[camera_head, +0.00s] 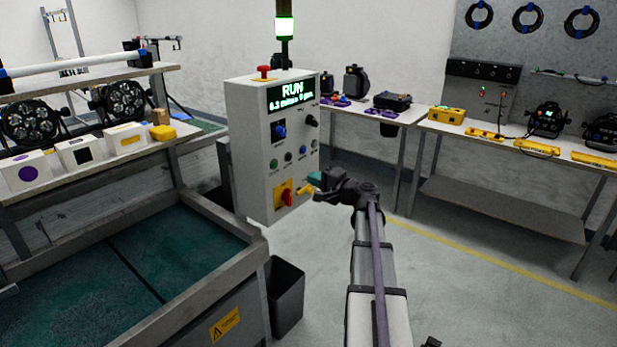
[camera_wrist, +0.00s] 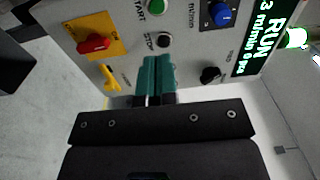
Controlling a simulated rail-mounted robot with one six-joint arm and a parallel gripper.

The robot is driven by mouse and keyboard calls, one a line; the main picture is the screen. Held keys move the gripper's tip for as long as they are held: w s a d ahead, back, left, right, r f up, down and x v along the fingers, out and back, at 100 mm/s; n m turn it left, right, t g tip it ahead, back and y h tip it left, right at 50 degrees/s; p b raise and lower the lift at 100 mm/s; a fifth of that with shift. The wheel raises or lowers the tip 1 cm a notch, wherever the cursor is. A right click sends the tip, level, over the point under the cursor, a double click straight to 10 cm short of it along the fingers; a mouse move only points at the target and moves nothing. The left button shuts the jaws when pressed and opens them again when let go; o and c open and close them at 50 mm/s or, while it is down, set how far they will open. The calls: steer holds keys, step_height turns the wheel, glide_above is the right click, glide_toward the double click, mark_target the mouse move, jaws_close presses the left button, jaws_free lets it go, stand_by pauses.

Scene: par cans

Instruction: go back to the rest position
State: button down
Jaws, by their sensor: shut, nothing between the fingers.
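My gripper (camera_head: 316,181) is in front of the lower right part of a grey control box (camera_head: 247,150). In the wrist view its teal fingers (camera_wrist: 156,78) are together with nothing between them, near the black stop button (camera_wrist: 163,41). I cannot tell whether the fingertips touch the panel. The box display (camera_head: 290,95) reads RUN. A red rotary switch on a yellow plate (camera_head: 284,194) sits low on the panel. A yellow key-like part (camera_wrist: 109,78) sticks out beside it. A blue knob (camera_wrist: 220,14) and a green start button (camera_wrist: 157,6) also show.
A teal-floored bench (camera_head: 190,262) stands at the left, with lamps and white boxes on the shelf (camera_head: 90,160) above it. A dark bin (camera_head: 285,295) stands below the control box. A bench (camera_head: 500,150) with lamps and yellow items runs along the back right. The floor (camera_head: 480,290) at right is clear.

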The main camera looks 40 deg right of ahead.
stand_by(0.6)
steer(key=s+a+f+n+g+p, duration=0.1)
steer(key=s+a+f+n+g, duration=0.4)
steer(key=a, duration=0.5)
steer(key=s+a+f+n+g+p, duration=0.2)
steer(key=s+a+f+n+g, duration=0.2)
steer(key=s+a+f+g, duration=0.45)
steer(key=s+a+r+n+g+h+p, duration=0.1)
steer(key=s+a+n+g+h, duration=0.1)
steer(key=a, duration=0.7)
steer(key=s+a+r+n+g+h+p, duration=0.1)
steer(key=s+a+n, duration=0.3)
steer(key=a, duration=0.5)
steer(key=shift+a+g+h+p, duration=0.3)
steer(key=shift+g+h+p, duration=0.2)
steer(key=shift+h, duration=0.3)
steer(key=shift+r, duration=0.1)
